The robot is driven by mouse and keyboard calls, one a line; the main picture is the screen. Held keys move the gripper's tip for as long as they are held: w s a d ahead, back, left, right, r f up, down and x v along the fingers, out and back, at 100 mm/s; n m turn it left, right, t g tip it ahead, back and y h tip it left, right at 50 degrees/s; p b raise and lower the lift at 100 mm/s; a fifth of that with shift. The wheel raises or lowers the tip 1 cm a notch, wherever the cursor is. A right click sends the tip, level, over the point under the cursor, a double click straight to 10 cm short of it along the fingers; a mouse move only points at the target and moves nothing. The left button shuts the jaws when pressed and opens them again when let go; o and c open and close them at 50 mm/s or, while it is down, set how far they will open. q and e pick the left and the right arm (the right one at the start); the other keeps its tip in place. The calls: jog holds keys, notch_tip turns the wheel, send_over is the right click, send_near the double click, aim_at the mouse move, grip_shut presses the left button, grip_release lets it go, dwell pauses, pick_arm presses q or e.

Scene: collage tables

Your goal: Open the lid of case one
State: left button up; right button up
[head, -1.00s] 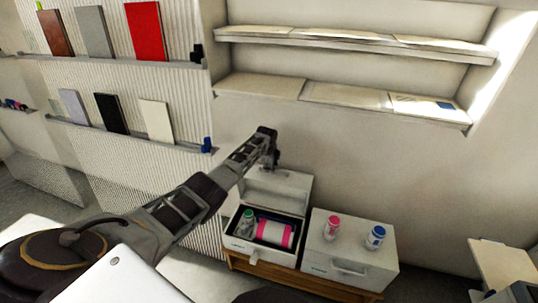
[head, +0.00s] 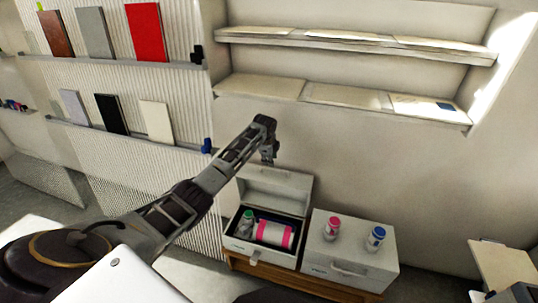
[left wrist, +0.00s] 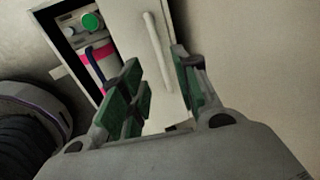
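A white case (head: 238,243) stands open on the left of a low wooden stand, its lid (head: 278,187) raised and leaning back near the wall. A label on its front is too small to read. A green-capped bottle (head: 246,222) and a pink-and-white roll (head: 275,233) lie inside. My left gripper (head: 268,153) is just above the lid's upper edge, seemingly clear of it. In the left wrist view the gripper (left wrist: 157,70) has its green-padded fingers apart and empty, with the lid's pale handle (left wrist: 157,52) beyond them. My right gripper is not in view.
A second white case (head: 350,270) stands shut to the right, with a pink-capped bottle (head: 332,228) and a blue-capped bottle (head: 375,238) on top. Wall shelves (head: 340,95) are above. The wooden stand (head: 300,281) carries both cases.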

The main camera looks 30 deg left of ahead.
pick_arm(q)
jog(key=shift+v, duration=1.8)
jog(key=shift+s+f, duration=0.1)
